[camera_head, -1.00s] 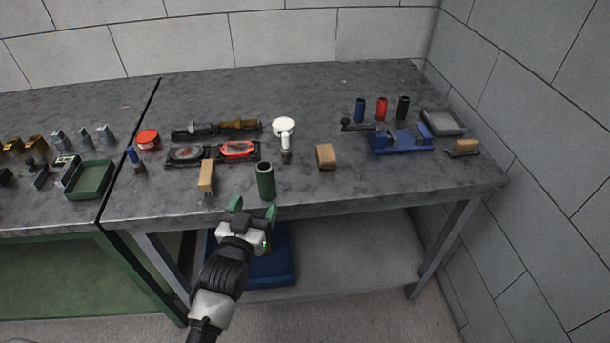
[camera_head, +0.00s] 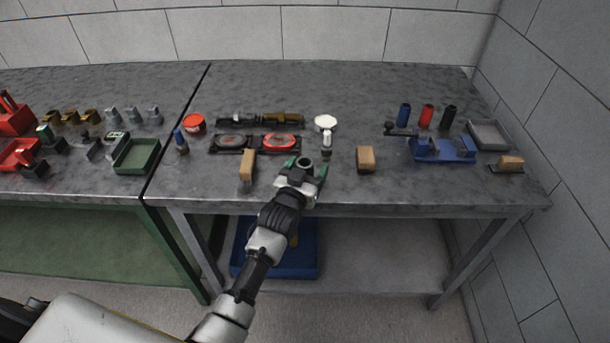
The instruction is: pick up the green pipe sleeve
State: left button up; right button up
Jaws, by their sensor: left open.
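The green pipe sleeve (camera_head: 305,163) stands upright near the front edge of the right-hand grey bench. Only its dark open top shows, and the rest is hidden behind my left gripper. My left gripper (camera_head: 306,167) is open, with its green-tipped fingers to either side of the sleeve's top in this view. I cannot tell whether the fingers touch it. My right gripper is not in view.
A wooden-handled brush (camera_head: 248,166) stands left of the sleeve and a tan block (camera_head: 366,159) lies to its right. A white-topped bottle (camera_head: 326,142) and a red-and-black gauge case (camera_head: 281,143) are behind. A blue vise (camera_head: 443,149) stands further right.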

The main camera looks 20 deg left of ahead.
pick_arm(q)
jog(key=shift+c, duration=0.2)
jog(key=c, duration=1.2)
jog(key=shift+r, duration=0.1)
jog(key=shift+c, duration=0.4)
jog(key=shift+r, duration=0.1)
